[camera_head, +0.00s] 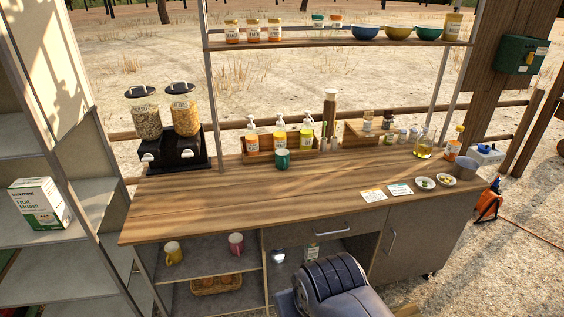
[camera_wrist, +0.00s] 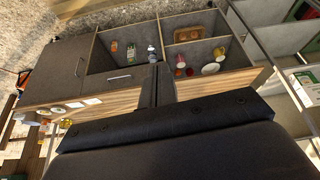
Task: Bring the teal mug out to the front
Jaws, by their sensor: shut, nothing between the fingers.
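The teal mug (camera_head: 283,159) stands upright on the wooden countertop (camera_head: 220,200), in front of the wooden bottle caddy (camera_head: 262,155) with pump bottles. I cannot make the mug out in the wrist view. My gripper (camera_wrist: 157,85) shows in the wrist view as two dark fingers close together, shut and empty. They overlap the counter's front and the shelf openings in that tilted view. In the head view my dark arm is at the bottom centre, in front of the counter and well apart from the mug; the fingertips are not visible there.
Yellow (camera_head: 174,253) and pink (camera_head: 236,244) mugs sit on the shelf below. Cereal dispensers (camera_head: 168,128) stand left on the counter, cards (camera_head: 374,196) and small plates (camera_head: 425,183) to the right. A raised shelf (camera_head: 330,43) holds jars and bowls. The counter's front left is clear.

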